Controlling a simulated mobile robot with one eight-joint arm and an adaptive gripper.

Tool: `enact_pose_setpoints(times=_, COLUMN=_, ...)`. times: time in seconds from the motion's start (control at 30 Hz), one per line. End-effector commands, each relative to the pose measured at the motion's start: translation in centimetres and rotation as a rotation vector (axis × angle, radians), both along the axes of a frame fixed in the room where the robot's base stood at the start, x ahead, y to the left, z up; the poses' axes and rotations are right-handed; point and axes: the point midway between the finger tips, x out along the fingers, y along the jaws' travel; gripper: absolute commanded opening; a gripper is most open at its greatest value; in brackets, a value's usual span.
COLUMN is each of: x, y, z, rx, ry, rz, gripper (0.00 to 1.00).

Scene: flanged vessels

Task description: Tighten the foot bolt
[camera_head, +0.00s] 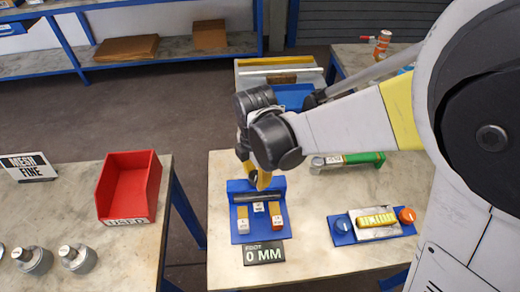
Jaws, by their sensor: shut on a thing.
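My gripper (260,181) reaches down over the middle table, at the back edge of a blue fixture (240,236). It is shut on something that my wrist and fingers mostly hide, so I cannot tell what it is. The fixture carries a dark horizontal bar (257,197) and light blocks with orange parts. I cannot make out the foot bolt for certain. A tool with a green handle (366,158) and a metal head lies on the table, right of my gripper.
A "0 MM" sign (264,254) stands before the fixture. A red bin (129,184) marked "USED" and grey parts stand on the left table. A grey-and-blue container (250,75) is behind.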

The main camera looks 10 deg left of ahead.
Motion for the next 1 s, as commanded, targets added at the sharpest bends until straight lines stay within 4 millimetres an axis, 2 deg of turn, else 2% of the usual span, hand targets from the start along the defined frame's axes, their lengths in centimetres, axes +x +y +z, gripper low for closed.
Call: enact_pose_setpoints(times=1.0, x=-0.02, y=-0.01, z=-0.03, rx=0.0, ry=0.0, rz=-0.965, gripper=0.05)
